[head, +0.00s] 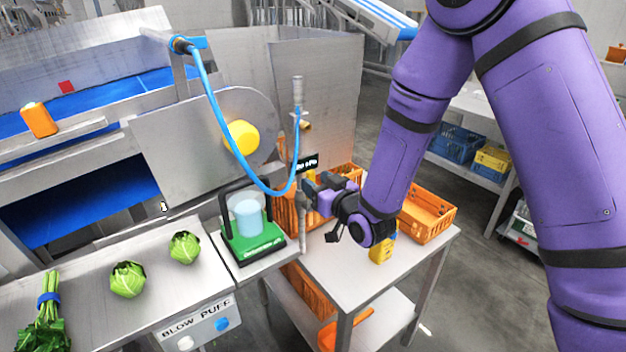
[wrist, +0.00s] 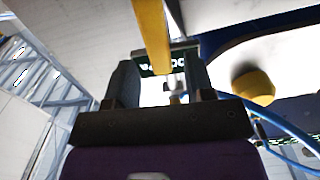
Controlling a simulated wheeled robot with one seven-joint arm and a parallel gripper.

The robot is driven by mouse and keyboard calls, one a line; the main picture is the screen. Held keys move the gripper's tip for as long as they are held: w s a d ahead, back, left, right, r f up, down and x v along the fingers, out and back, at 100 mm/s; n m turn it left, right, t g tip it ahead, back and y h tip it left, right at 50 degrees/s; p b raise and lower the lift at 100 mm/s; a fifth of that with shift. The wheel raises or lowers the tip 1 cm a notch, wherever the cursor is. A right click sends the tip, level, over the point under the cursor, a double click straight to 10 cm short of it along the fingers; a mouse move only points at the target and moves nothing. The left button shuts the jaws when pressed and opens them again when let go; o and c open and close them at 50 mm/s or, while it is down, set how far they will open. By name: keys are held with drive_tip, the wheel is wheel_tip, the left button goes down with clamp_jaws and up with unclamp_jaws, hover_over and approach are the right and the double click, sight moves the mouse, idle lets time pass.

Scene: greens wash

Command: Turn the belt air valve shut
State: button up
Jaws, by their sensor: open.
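My gripper (head: 314,186) is at the air pipe (head: 303,228), right of the machine. In the wrist view its two dark fingers (wrist: 160,80) stand apart. A yellow bar (wrist: 152,35), which looks like the valve's lever, runs down into the gap between them. I cannot tell whether either finger touches it. In the head view the lever is mostly hidden by the fingers.
A blue hose (head: 215,105) loops down left of the gripper. A yellow knob (head: 241,138) sits on the machine's round plate. A green-based jar stand (head: 252,240) is to the left. A yellow item (head: 381,250) and orange crate (head: 428,213) stand on the side table.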

drive_tip(key=shift+x, duration=1.1)
clamp_jaws()
